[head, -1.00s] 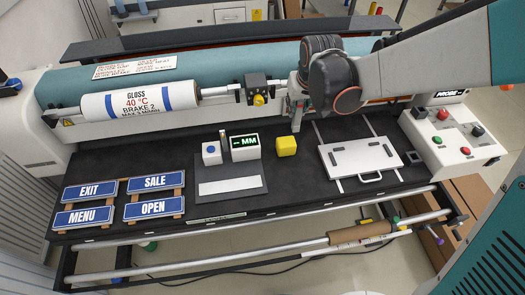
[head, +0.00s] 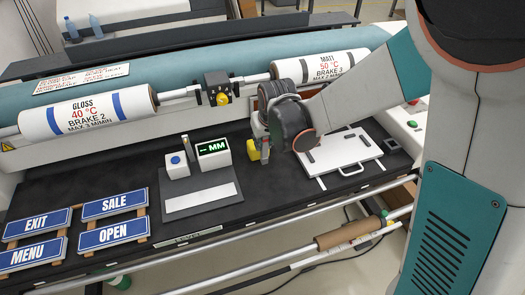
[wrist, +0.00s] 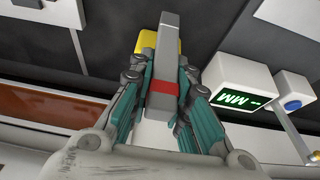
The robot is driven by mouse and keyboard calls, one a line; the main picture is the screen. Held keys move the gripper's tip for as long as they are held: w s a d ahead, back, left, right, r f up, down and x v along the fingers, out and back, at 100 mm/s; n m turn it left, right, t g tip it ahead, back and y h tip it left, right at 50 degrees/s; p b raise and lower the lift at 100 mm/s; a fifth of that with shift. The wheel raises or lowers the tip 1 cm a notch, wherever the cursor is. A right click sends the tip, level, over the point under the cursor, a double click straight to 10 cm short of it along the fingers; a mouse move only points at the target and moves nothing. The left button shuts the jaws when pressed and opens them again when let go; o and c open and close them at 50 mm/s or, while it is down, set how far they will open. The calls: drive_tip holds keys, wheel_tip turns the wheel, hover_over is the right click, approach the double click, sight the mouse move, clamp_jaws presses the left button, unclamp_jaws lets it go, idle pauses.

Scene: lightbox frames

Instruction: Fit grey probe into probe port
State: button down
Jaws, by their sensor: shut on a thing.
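My gripper (wrist: 163,72) is shut on the grey probe (wrist: 167,45), a long grey bar with a red band, in the wrist view. The probe points away from my wrist, between the teal finger pads. In the head view my gripper (head: 262,146) is low over the black bed, at the right of the yellow block (head: 252,150); the probe is hard to make out there. A small dark square fixture (head: 391,144) lies right of the white plate; I cannot tell whether it is the probe port. The white console (head: 410,122) at the right is mostly hidden by my arm.
The white handled plate (head: 345,156) lies right of my gripper. The gauge with the MM display (head: 214,153) and a blue-button box (head: 177,165) stand left. Blue signs (head: 114,206) lie at the front left. Printed rolls (head: 88,112) and a roller run behind.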

sight(263, 148)
drive_tip(key=shift+f+b, duration=1.05)
drive_tip(key=shift+f, duration=0.75)
drive_tip(key=shift+f, duration=0.1)
drive_tip(key=shift+f, duration=0.15)
drive_tip(key=c, duration=1.5)
unclamp_jaws()
